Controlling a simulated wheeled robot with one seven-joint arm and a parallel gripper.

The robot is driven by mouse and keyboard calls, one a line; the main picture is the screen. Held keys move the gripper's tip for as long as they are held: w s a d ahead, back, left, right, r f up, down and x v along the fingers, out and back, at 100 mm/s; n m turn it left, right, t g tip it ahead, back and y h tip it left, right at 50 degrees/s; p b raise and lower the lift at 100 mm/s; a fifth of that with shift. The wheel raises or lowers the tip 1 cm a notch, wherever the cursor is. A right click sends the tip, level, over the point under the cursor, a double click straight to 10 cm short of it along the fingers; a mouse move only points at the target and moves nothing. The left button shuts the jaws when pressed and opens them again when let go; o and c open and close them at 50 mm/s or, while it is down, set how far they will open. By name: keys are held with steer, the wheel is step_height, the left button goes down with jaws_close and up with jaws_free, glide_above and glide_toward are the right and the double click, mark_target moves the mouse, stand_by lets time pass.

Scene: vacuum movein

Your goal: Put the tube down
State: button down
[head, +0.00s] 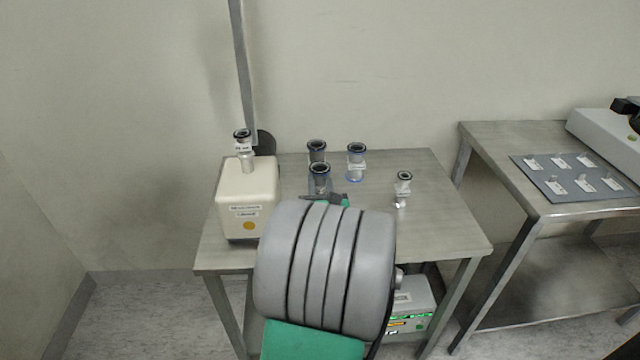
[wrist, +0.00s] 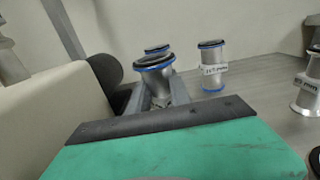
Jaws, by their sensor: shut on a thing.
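My gripper (head: 332,199) reaches over the table from the front, its green and black finger showing large in the wrist view (wrist: 165,122). It is shut on a metal tube (head: 319,176) with a dark top and a blue ring. This tube also shows in the wrist view (wrist: 154,74), just beyond the finger, looking slightly tilted there. Its lower part is hidden by my gripper, so I cannot tell whether it touches the table (head: 440,225). A grey holder-like piece (wrist: 137,103) shows beside and below it. Another dark-topped tube (head: 317,148) stands right behind it.
A cream box (head: 248,198) with a fitting on top stands close on the left. A blue-ringed tube (head: 356,162) and a smaller labelled fitting (head: 403,188) stand to the right. The table's right front is clear. A second table (head: 500,150) holds a grey mat (head: 572,178).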

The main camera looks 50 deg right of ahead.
steer(key=shift+f, duration=0.25)
steer(key=c, duration=1.2)
jaws_free()
steer(key=shift+r, duration=0.3)
steer(key=b+v, duration=0.1)
steer(key=v, duration=1)
steer(key=shift+s+a, duration=0.1)
steer(key=shift+s, duration=0.1)
steer(key=shift+s+a, duration=0.15)
steer(key=shift+a, duration=0.2)
